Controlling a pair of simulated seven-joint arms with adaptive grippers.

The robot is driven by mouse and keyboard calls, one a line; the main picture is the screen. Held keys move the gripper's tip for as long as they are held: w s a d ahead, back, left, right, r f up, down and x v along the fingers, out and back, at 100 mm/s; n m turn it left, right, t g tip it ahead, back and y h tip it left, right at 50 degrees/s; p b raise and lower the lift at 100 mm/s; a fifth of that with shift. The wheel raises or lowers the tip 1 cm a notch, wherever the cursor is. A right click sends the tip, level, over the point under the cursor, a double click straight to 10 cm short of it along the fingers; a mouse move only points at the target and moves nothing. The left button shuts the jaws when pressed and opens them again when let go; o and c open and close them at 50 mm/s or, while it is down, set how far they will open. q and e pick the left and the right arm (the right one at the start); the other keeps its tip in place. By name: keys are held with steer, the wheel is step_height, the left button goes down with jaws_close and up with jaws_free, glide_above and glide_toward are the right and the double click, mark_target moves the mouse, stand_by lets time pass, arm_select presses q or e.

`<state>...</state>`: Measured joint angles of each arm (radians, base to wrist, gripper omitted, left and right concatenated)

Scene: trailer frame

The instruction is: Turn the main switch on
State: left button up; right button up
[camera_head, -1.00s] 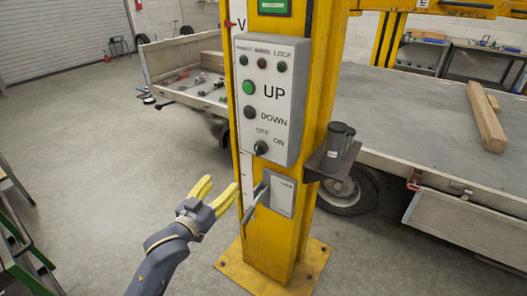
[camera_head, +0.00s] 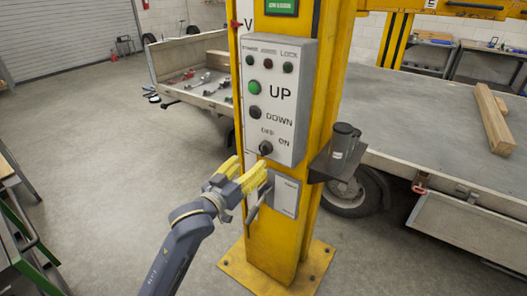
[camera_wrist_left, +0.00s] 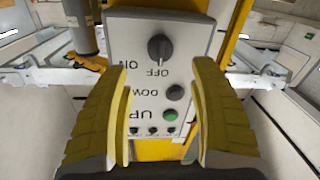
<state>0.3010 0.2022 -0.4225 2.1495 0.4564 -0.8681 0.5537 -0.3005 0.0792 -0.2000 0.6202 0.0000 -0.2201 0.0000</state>
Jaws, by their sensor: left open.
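The rotary switch (camera_head: 265,148), a dark knob marked OFF and ON, sits low on the grey control box (camera_head: 287,62) on the yellow post. In the left wrist view the box appears upside down, and the knob (camera_wrist_left: 159,47) shows its ridge about upright, in line with OFF. My left gripper (camera_head: 247,168) is open and empty, just below and left of the knob in the head view. In the left wrist view its two yellow fingers flank the box, with the knob between and beyond their tips. I see no contact. My right gripper is not in view.
Below the control box are a smaller grey box (camera_head: 286,197) and a lever (camera_head: 255,206), close to my left gripper. A dark bracket (camera_head: 328,165) holding a grey cylinder juts from the post's right side. Free floor lies to the left.

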mark_target(262, 152)
arm_select(q)
steer(key=x, duration=0.9)
steer(key=c, duration=1.3)
